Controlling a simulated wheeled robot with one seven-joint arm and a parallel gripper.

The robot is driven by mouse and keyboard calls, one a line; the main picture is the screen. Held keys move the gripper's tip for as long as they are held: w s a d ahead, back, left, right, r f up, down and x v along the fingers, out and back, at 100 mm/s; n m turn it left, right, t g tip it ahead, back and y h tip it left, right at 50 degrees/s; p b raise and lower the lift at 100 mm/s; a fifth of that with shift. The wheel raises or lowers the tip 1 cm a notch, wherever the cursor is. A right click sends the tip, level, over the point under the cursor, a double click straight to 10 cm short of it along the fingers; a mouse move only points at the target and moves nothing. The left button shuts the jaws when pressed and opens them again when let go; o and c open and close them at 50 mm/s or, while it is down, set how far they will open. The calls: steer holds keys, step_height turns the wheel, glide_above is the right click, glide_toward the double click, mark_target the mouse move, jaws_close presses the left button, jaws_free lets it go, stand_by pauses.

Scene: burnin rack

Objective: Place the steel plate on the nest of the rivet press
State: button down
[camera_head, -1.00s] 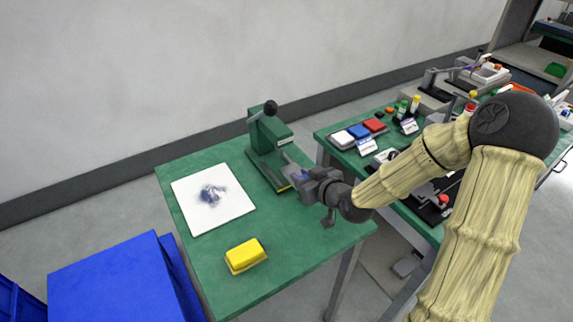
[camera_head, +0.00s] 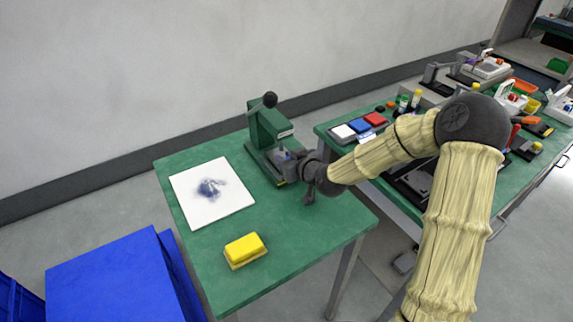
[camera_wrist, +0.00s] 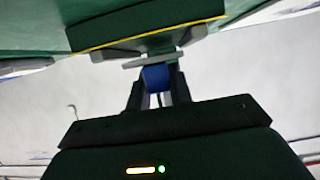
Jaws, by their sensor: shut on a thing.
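The green rivet press (camera_head: 264,128) with its black-knobbed lever stands at the back of the small green table. My gripper (camera_head: 290,157) is at the front of the press, low over its base. In the wrist view my gripper (camera_wrist: 155,92) is shut on a blue part of the steel plate (camera_wrist: 133,65), which shows as a thin grey edge beyond the fingers. The plate is close to the dark green press base (camera_wrist: 150,28) with its yellow stripe. The nest is hidden, and I cannot tell whether the plate touches it.
A white sheet with a dark smudge (camera_head: 185,190) lies at the table's left, and a yellow block (camera_head: 245,249) sits near the front. A second green table with white, blue and red blocks (camera_head: 359,130) stands right. Blue bins (camera_head: 110,280) stand at lower left.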

steer(key=shift+f, duration=0.55)
steer(key=shift+f, duration=0.1)
steer(key=shift+f, duration=0.15)
steer(key=c, duration=1.3)
jaws_free()
steer(key=shift+o, duration=0.2)
steer(key=shift+r, duration=0.25)
steer(key=v, duration=1.2)
steer(key=shift+d+p, duration=0.1)
steer(key=shift+p, duration=0.3)
steer(key=shift+f, duration=0.15)
